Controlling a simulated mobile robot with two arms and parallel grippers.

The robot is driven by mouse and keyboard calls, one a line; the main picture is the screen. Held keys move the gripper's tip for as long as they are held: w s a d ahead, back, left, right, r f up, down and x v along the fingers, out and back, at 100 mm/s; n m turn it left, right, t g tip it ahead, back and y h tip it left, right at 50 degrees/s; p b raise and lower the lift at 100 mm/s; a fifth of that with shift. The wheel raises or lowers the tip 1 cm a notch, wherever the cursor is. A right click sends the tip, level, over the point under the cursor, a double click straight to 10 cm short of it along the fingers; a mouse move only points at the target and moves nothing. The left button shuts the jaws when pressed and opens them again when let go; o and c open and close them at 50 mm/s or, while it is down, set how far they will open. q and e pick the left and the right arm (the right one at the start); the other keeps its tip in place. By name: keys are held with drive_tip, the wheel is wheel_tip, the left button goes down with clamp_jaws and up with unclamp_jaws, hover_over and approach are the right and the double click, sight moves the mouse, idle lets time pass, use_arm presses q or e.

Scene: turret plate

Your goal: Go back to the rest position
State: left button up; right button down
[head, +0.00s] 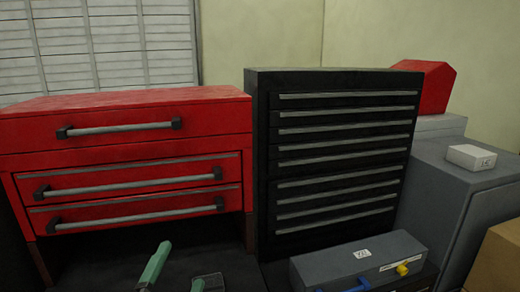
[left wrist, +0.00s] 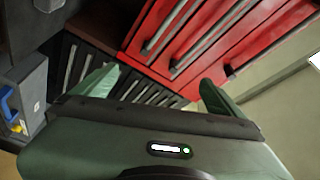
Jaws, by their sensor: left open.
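My left gripper (head: 184,262) shows at the bottom edge of the head view, with only its green fingers in the picture. It also shows in the left wrist view (left wrist: 157,86), where its two green fingers stand wide apart with nothing between them. It is open and empty, in front of the red drawer cabinet (head: 130,145) and touching nothing that I can see. My right gripper is in neither view.
A black cabinet with several drawers (head: 345,150) stands right of the red one. A grey case (head: 335,268) with a yellow latch is low in front of it. A grey cabinet (head: 440,185) carries a small white box (head: 471,157). A brown box (head: 502,257) is at bottom right.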

use_arm(q)
drive_tip(key=s+a+f+n+g+y, duration=0.1)
drive_tip(key=s+a+f+n+g, duration=0.25)
drive_tip(key=f, duration=0.55)
drive_tip(key=s+a+f+n+g+y, duration=0.2)
drive_tip(key=s+f+n+g, duration=0.25)
drive_tip(key=f, duration=0.35)
drive_tip(key=s+f+n+g+h, duration=0.2)
drive_tip(key=s+f+n+g, duration=0.2)
drive_tip(key=s+f+g, duration=0.7)
drive_tip(key=s+f+t, duration=0.1)
drive_tip(key=s+f, duration=0.2)
drive_tip(key=f, duration=1)
drive_tip(key=s+f+t, duration=0.1)
drive_tip(key=s+f, duration=0.2)
drive_tip(key=f, duration=0.9)
drive_tip(key=s+a+f+g+b, duration=0.1)
drive_tip(key=s+a+f, duration=0.1)
drive_tip(key=s+f, duration=1.4)
wheel_tip(320, 180, down, 2)
drive_tip(key=shift+f+m+b, duration=0.1)
drive_tip(key=shift+m+b, duration=0.2)
drive_tip(key=shift+b, duration=0.05)
